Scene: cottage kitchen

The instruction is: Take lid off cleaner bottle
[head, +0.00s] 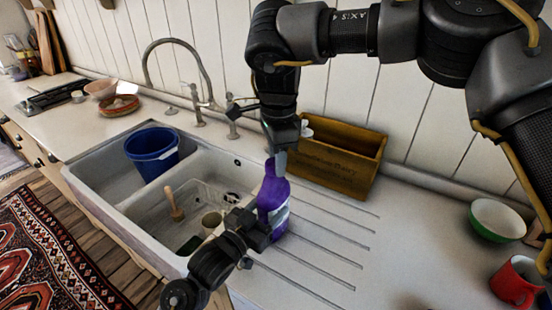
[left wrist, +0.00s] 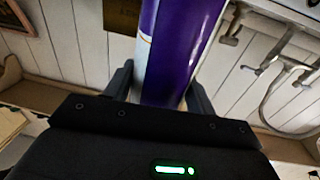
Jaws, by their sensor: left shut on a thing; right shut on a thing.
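The purple cleaner bottle (head: 270,198) stands upright at the right edge of the sink, with a pale label on its side. My left gripper (head: 262,226) is shut on the bottle's lower body. The left wrist view shows the purple and white bottle (left wrist: 180,50) between both left fingers. My right gripper (head: 280,160) comes down from above and is shut on the lid (head: 270,170) at the bottle's top. The right fingers hide part of the lid, and I cannot tell whether it is still seated.
A wooden crate (head: 340,165) stands close behind the bottle. A green bowl (head: 497,221) and red mug (head: 516,283) are at right.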

